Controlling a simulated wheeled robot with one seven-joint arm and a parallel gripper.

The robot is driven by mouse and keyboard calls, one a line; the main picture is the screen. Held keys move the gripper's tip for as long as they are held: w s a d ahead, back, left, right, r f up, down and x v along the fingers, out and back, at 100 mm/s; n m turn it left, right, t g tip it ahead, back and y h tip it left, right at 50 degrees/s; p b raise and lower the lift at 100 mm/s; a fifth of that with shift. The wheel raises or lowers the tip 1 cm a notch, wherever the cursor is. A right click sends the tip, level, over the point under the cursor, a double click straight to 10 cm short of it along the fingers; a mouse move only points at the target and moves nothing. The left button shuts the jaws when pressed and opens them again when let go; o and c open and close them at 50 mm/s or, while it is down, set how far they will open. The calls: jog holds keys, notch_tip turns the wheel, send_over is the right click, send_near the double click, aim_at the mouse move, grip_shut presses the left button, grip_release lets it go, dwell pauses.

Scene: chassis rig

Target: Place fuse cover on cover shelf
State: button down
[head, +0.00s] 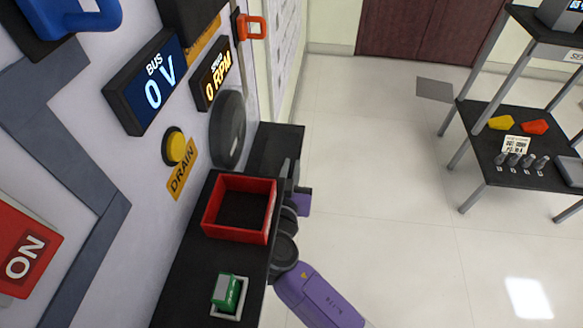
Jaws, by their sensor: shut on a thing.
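My gripper (290,172) is at the end of the purple arm, beside the right edge of the black ledge along the panel. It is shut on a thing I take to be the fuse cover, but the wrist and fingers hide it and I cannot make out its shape. A black flat surface (276,138) shows just beyond the fingers. I cannot tell whether it is the cover shelf or whether the gripper touches it.
A red-walled tray (212,222) and a green block (226,290) in a white holder sit on the black ledge (185,285). A grey disc (229,130) and a yellow button (176,146) stick out from the panel. A rack (490,170) stands far right; the floor between is clear.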

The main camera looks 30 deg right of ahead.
jog(key=c, duration=1.5)
grip_release()
jog(key=shift+o, duration=0.2)
jog(key=shift+r, duration=0.1)
jog(key=v, duration=1.2)
